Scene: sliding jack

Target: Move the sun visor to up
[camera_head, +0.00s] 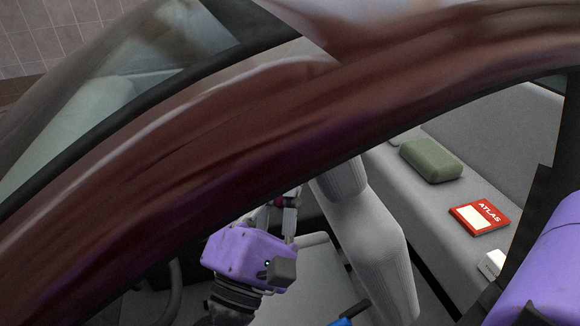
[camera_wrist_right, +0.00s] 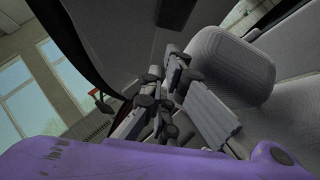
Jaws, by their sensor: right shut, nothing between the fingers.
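I cannot make out the sun visor in the head view, where the dark red roof frame (camera_head: 190,150) covers the upper front of the cabin. In the right wrist view a dark flat panel (camera_wrist_right: 115,35) fills the top, left of and beyond the fingers. I cannot tell whether it is the visor or the roof lining. My right gripper (camera_head: 287,205) is inside the car, below the roof frame, beside a grey front seat. In its wrist view the gripper (camera_wrist_right: 178,65) is shut and empty. My left gripper is not in view.
The grey front seat (camera_head: 365,225) stands close right of the gripper; its headrest (camera_wrist_right: 228,65) shows beside the fingers. On the rear bench (camera_head: 430,215) lie a green cushion (camera_head: 431,160), a red atlas (camera_head: 480,216) and a small white item (camera_head: 491,264).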

